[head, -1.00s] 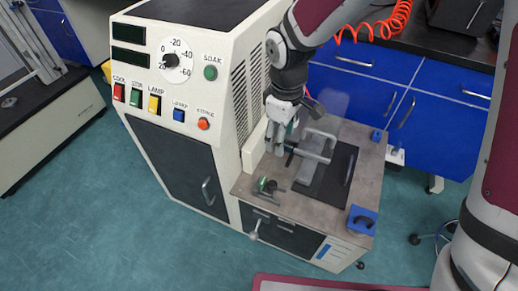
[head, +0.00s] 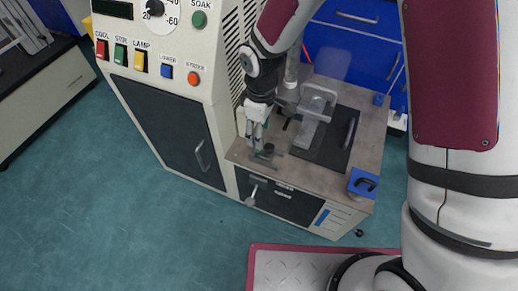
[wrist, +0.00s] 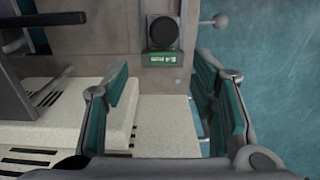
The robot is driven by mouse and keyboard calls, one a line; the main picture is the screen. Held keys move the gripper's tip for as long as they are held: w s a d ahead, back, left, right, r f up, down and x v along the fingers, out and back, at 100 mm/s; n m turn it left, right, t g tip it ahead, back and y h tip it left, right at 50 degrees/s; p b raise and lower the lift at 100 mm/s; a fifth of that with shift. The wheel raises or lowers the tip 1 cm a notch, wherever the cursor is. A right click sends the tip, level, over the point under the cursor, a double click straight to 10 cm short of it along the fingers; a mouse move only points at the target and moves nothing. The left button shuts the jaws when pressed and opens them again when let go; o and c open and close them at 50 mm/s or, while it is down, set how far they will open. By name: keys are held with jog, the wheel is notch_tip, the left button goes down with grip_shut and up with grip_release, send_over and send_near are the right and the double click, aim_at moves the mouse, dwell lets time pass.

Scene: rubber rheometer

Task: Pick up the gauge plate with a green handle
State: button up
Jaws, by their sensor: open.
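The gauge piece (head: 268,151) sits near the front left of the machine's grey worktop. The knob lies beyond the fingertips.
A metal clamp frame (head: 317,103) stands on the dark plate (head: 336,150) right of my gripper. The machine's cream panel (head: 170,50) rises at the left. A lever knob (head: 251,201) sticks out below the worktop.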

notch_tip(320, 180, down, 5)
jog(key=shift+s+a+r+b, duration=0.1)
jog(key=shift+s+a+b, duration=0.05)
jog(key=shift+b, duration=1.05)
grip_shut()
